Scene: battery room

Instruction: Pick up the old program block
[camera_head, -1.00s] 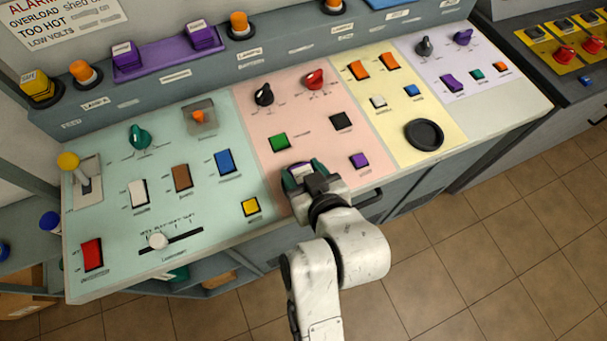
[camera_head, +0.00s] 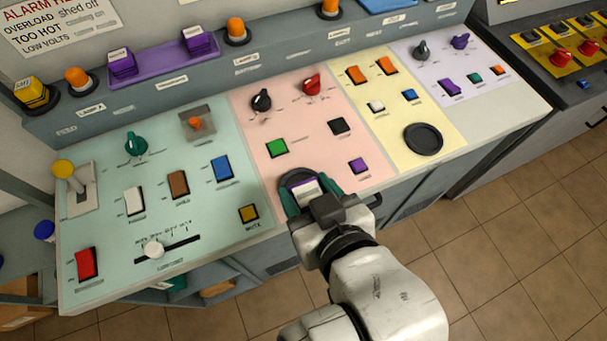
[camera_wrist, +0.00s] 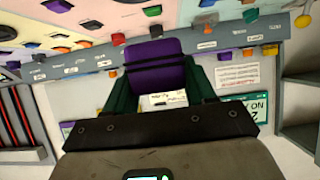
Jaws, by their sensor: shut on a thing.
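The old program block (camera_head: 305,187) is purple with a white label on its top. My gripper (camera_head: 308,196) is shut on it, with dark green fingers on both sides. The block's lower end is hidden in the head view.
Two similar purple blocks (camera_head: 122,63) (camera_head: 197,41) stand in a purple tray (camera_head: 162,66) on the console's raised ledge. An empty round dark dish (camera_head: 423,138) is on the yellow panel.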

